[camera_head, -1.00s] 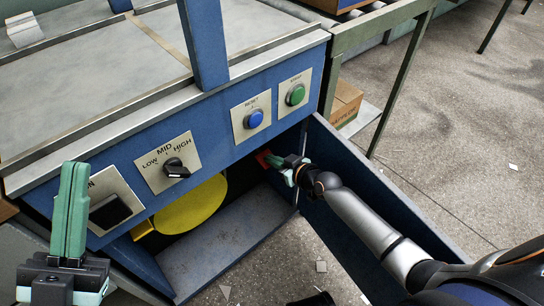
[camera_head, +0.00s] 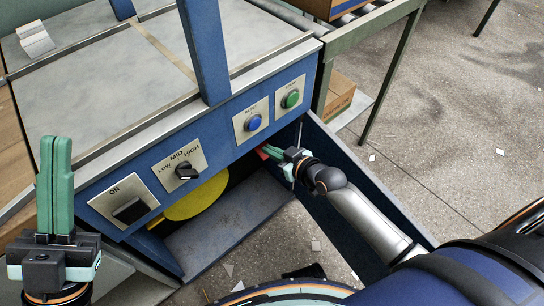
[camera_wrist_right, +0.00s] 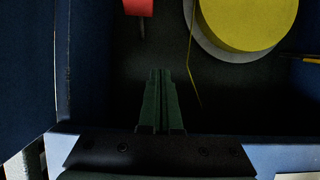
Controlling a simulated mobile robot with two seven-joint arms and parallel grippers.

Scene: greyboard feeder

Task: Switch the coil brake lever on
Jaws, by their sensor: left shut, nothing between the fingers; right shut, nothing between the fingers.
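A red lever handle (camera_head: 262,154) shows inside the open compartment under the panel in the head view, beside my right fingertips. In the right wrist view the red handle (camera_wrist_right: 138,7) is at the top edge, on a thin dark stem, partly cut off. My right gripper (camera_head: 274,152) is shut and empty, reaching into the compartment. In the right wrist view the shut right fingers (camera_wrist_right: 159,72) point up, below and slightly right of the handle, with a visible gap. My left gripper (camera_head: 55,140) is shut, upright and empty in front of the machine's left side.
A yellow coil (camera_head: 195,198) sits in the compartment; it also shows in the wrist view (camera_wrist_right: 248,20). The open blue door (camera_head: 345,175) flanks my right arm. The panel above carries an ON switch (camera_head: 130,209), a speed knob (camera_head: 186,172), a blue button (camera_head: 253,122) and a green button (camera_head: 291,98).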

